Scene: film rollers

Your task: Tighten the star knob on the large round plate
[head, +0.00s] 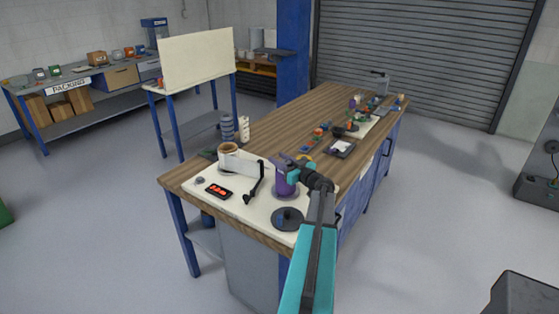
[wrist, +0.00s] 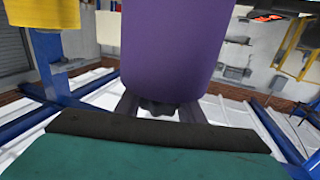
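A purple roll (head: 284,182) stands upright on the cream board at the bench's near end. It fills the upper middle of the wrist view (wrist: 172,45). My gripper (head: 300,167) is at the top of this roll. In the wrist view its two dark fingers (wrist: 157,112) straddle a small dark lump (wrist: 157,106) at the roll's end. The lump may be a knob, but its shape is unclear, and I cannot tell whether the fingers press on it. A dark round plate (head: 287,217) with a small raised centre lies on the board in front of the roll.
A yellow roll (wrist: 28,35) shows in the wrist view. Small parts and a dark tray (head: 341,148) lie farther along the bench.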

